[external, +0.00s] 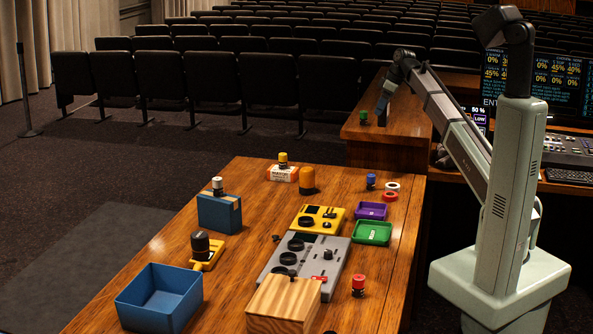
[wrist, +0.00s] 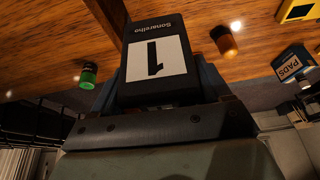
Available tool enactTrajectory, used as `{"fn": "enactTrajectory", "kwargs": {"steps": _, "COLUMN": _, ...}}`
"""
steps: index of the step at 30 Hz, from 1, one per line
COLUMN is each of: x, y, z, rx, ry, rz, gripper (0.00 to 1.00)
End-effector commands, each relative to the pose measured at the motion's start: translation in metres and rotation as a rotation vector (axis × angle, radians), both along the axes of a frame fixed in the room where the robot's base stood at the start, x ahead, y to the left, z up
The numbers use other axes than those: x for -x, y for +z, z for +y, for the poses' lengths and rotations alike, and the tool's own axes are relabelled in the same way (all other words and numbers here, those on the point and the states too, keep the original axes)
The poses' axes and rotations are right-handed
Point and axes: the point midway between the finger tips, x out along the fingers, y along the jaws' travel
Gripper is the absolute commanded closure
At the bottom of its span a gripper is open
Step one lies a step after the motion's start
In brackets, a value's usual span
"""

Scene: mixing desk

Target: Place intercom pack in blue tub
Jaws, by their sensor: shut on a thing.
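My gripper (external: 385,96) is raised high in the external view, above the far end of the desk area. It is shut on a dark pack with a white label reading "1", taken as the intercom pack (wrist: 156,65), which fills the centre of the wrist view between the fingers. In the external view the pack is small and hard to tell from the fingers. The blue tub (external: 188,282) stands at the near left corner of the wooden desk, open at the top, with no item seen inside. The gripper is far from it, up and to the right.
The blue box (external: 219,213), also seen in the wrist view (wrist: 294,62), stands beyond the tub.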

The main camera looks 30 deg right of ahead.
Motion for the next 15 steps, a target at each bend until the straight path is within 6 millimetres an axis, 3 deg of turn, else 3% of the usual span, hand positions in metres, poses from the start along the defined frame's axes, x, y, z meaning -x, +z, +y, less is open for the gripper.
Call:
{"fn": "enactTrajectory", "kwargs": {"steps": 8, "x": -0.022, "y": 0.002, "z": 0.071, "rx": 0.000, "ry": 0.113, "rz": 0.000, "gripper": 0.65}}
{"fn": "enactTrajectory", "kwargs": {"steps": 15, "x": -0.038, "y": 0.003, "z": 0.158, "rx": 0.001, "ry": 0.244, "rz": 0.000, "gripper": 0.65}}
